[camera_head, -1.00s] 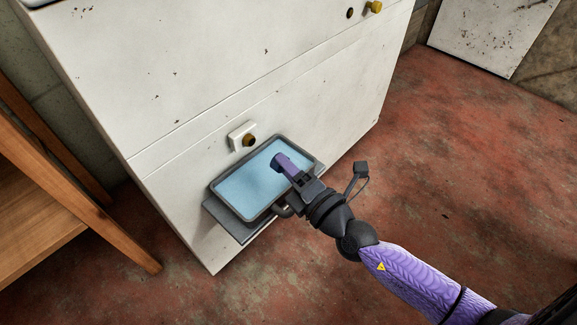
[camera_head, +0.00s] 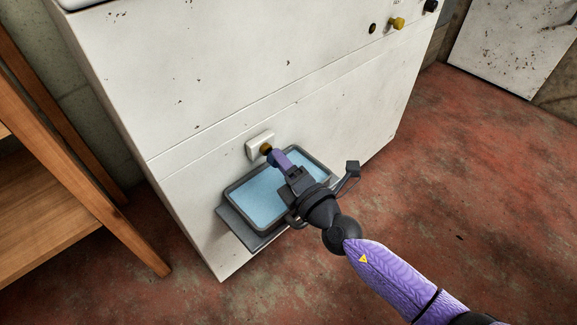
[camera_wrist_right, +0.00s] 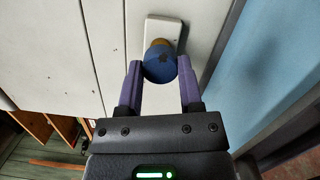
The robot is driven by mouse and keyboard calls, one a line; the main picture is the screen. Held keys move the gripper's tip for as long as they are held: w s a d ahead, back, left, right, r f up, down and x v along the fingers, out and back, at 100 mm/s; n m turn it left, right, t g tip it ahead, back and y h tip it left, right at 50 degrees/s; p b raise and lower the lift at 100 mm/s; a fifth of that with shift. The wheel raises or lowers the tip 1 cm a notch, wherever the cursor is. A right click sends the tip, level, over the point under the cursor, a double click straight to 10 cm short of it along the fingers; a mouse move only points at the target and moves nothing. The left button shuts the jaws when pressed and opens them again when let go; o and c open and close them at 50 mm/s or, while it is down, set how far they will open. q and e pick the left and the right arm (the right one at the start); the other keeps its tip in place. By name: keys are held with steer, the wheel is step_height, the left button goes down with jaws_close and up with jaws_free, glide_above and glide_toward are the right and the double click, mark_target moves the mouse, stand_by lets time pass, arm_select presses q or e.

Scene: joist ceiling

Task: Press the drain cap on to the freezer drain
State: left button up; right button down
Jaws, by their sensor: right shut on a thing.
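The white freezer (camera_head: 185,190) has a pale square plate with a brass-coloured drain (camera_head: 266,148) low on its front. My right gripper (camera_head: 275,158) is shut on the blue drain cap (camera_wrist_right: 159,64), which sits between its purple fingertips. In the right wrist view the cap is in front of the drain (camera_wrist_right: 165,30) and hides much of it. The cap looks in line with the drain and very close to it. I cannot tell whether they touch. My left gripper is not in view.
A grey-rimmed tray (camera_head: 229,194) with a light blue inside is just below the drain, on a dark ledge (camera_head: 238,229). A wooden shelf (camera_head: 100,205) stands at the left. The red floor (camera_head: 480,180) at the right is clear.

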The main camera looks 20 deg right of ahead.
steer(key=shift+w, duration=0.1)
stand_by(0.4)
steer(key=shift+w+a, duration=0.25)
steer(key=shift+w, duration=0.4)
steer(key=shift+w, duration=0.1)
steer(key=shift+w+a, duration=0.2)
steer(key=shift+w, duration=0.15)
steer(key=shift+c, duration=0.9)
jaws_free()
steer(key=shift+w, duration=0.1)
